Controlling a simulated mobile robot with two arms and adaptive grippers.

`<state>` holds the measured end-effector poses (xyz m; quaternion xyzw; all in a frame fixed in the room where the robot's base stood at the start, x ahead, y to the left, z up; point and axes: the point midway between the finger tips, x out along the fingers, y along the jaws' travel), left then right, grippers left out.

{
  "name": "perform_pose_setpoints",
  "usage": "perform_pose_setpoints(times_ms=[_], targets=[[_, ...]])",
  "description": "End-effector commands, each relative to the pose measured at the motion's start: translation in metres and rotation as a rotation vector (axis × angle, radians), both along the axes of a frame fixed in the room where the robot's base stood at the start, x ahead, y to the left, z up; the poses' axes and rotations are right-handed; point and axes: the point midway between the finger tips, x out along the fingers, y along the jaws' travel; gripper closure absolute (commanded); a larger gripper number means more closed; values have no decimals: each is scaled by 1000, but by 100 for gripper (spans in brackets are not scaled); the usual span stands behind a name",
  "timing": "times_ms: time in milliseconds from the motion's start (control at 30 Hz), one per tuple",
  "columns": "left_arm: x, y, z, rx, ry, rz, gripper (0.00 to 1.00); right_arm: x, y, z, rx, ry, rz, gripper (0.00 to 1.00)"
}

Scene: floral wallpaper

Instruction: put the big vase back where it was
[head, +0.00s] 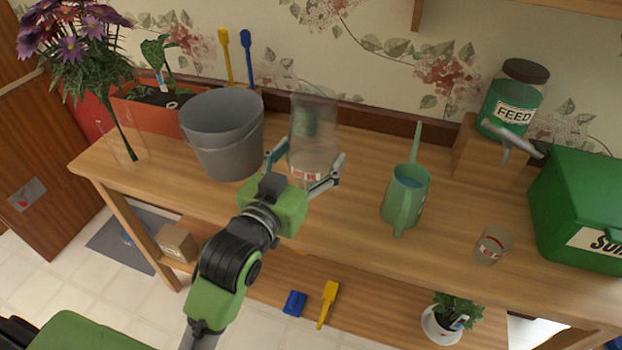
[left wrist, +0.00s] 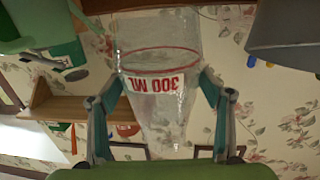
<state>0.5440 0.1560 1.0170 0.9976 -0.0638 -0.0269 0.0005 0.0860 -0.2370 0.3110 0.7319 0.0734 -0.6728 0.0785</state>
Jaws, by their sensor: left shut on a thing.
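The big vase (head: 314,130) is clear glass with a red line and a red-and-white "300 ML" label. It is upright in the head view, over the wooden table (head: 345,220), between the grey bucket and the green watering can. My left gripper (head: 306,174) is shut around its lower part. In the left wrist view the vase (left wrist: 160,85) is between the two fingers of the gripper (left wrist: 165,105), its label upside down. I cannot tell whether its base touches the table. My right gripper is not in view.
A grey bucket (head: 225,140) stands close left of the vase; a green watering can (head: 405,195) stands to its right. Further right are a small glass (head: 493,246) and a green bin (head: 585,210). A flower vase (head: 125,145) stands at the left end. Table between vase and can is clear.

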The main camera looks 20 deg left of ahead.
Motion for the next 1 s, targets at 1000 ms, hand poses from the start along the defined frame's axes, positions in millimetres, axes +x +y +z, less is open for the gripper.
perform_pose_setpoints(times_ms=[1000], targets=[[53, 15, -89, -2, -7, 0, 70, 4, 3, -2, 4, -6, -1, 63]])
